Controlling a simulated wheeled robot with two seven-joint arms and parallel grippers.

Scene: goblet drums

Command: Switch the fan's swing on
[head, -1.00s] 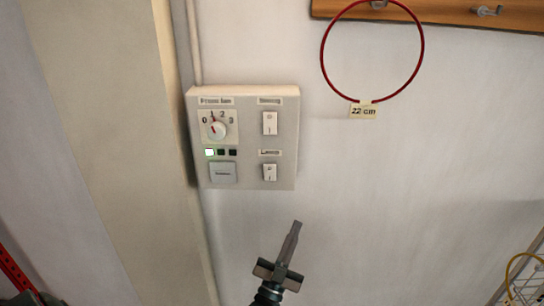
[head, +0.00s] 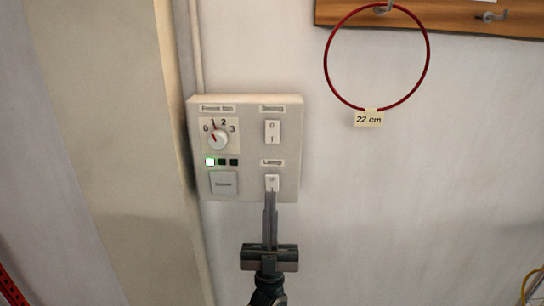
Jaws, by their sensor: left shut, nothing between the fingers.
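A pale control panel (head: 248,180) is fixed to the wall. Its swing switch (head: 272,132) is a white rocker at the upper right, marked 0 above and I below; which side is pressed in is hard to tell. The lamp switch (head: 272,181) is a similar rocker below it. My left gripper (head: 270,197) points up from below, its fingers shut and empty. Its tips overlap the bottom of the lamp switch in the picture; I cannot tell whether they touch the panel. My right gripper is not in view.
The panel also has a fan knob (head: 218,141), a row of small lights with the left one lit (head: 210,162), and a square button (head: 223,183). A red hoop (head: 427,62) with a tag hangs from a wooden hook rail (head: 440,18). The wall right of the panel is bare.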

